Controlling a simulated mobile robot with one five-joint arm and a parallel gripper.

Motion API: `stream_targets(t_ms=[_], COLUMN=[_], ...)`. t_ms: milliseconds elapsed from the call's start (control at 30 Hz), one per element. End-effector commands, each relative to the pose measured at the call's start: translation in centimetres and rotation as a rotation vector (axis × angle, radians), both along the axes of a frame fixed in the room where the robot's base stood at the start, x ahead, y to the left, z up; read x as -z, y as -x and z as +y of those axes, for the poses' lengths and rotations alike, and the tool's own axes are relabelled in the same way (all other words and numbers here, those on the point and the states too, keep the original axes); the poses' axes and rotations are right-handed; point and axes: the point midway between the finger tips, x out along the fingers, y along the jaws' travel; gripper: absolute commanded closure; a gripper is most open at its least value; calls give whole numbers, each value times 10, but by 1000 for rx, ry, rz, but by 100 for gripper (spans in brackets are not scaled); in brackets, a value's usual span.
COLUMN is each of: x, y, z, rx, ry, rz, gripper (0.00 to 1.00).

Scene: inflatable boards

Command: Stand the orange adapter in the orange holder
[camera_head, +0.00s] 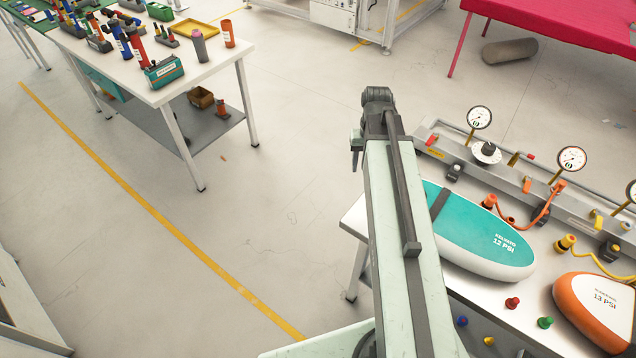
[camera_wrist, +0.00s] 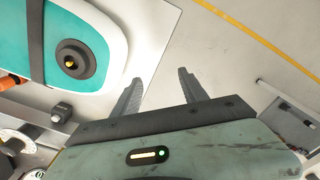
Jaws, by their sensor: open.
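An orange hose-end piece (camera_head: 490,201), which looks like the orange adapter, is behind the teal board in the head view. An orange hose runs from near it to a gauge. An orange piece (camera_head: 527,185) on the grey rail may be the orange holder; its shape is too small to tell. In the wrist view an orange part (camera_wrist: 12,82) shows at the left edge. My gripper (camera_wrist: 156,84) is open and empty, its fingers over the white table's edge and the floor. In the head view my gripper (camera_head: 356,150) is left of the table, apart from the orange parts.
The teal board (camera_head: 470,240) and an orange-white board (camera_head: 597,310) lie on the white table (camera_head: 355,215). Gauges (camera_head: 479,118) rise from the rail (camera_head: 455,150). Small coloured plugs (camera_head: 512,303) stand in front.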

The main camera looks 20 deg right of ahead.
Motion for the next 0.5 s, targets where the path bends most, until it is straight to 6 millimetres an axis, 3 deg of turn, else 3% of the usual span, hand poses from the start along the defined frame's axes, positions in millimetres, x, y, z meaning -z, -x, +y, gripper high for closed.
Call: stream_targets(t_ms=[33,100,200,300,500], x=[0,0,0,0,0], y=[5,10,19,24,24], z=[51,105,156,183,188], rx=[-80,-169,-257,-300,-308], ry=[1,1,1,1,1], rz=[0,0,0,0,0], gripper=[49,49,49,49,49])
